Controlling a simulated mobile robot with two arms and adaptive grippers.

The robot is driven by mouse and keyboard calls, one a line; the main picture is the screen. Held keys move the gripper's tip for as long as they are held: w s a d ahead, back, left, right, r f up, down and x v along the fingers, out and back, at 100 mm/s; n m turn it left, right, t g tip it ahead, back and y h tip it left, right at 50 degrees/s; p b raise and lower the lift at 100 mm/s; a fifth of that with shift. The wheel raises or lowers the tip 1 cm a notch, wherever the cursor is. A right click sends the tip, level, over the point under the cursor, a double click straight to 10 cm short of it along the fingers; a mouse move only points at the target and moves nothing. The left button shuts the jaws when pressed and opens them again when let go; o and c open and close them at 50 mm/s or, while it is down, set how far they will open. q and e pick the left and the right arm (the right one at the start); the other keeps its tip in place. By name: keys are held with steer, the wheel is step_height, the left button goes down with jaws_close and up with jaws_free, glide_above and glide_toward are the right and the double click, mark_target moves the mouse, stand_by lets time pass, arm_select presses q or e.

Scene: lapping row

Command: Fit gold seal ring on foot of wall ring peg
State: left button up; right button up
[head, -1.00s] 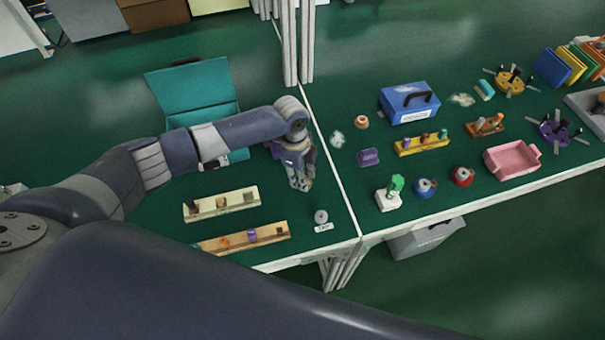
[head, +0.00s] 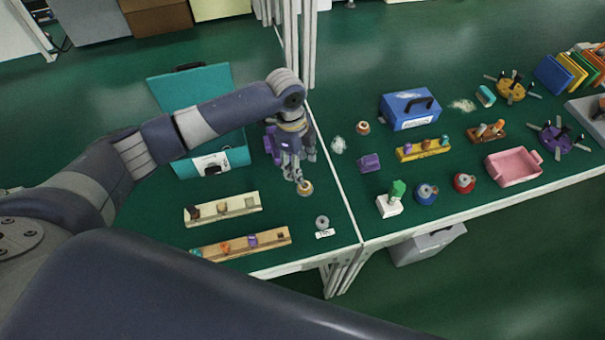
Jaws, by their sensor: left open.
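A small gold ring-like piece (head: 304,188) with a pale centre is on the green table, just below and beside the fingertips of my left gripper (head: 297,178). The gripper is open and points down; at this size I cannot tell whether a fingertip touches the piece. A grey round piece with a dark centre (head: 322,222) lies nearer the front edge, behind a small white label (head: 325,234). I cannot tell for sure which piece is the wall ring peg, or whether the gold piece sits around a peg. My right gripper is not in view.
A cream rack (head: 232,208) and a wooden rack (head: 273,238) hold small parts to the left. An open teal box (head: 238,157) stands behind my arm. White posts (head: 307,40) rise at the back. The right table holds a blue case (head: 396,122) and a pink tray (head: 513,172).

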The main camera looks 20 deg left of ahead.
arm_select(q)
steer(key=r, duration=0.3)
steer(key=shift+a+r, duration=0.2)
steer(key=shift+r, duration=0.1)
stand_by(0.3)
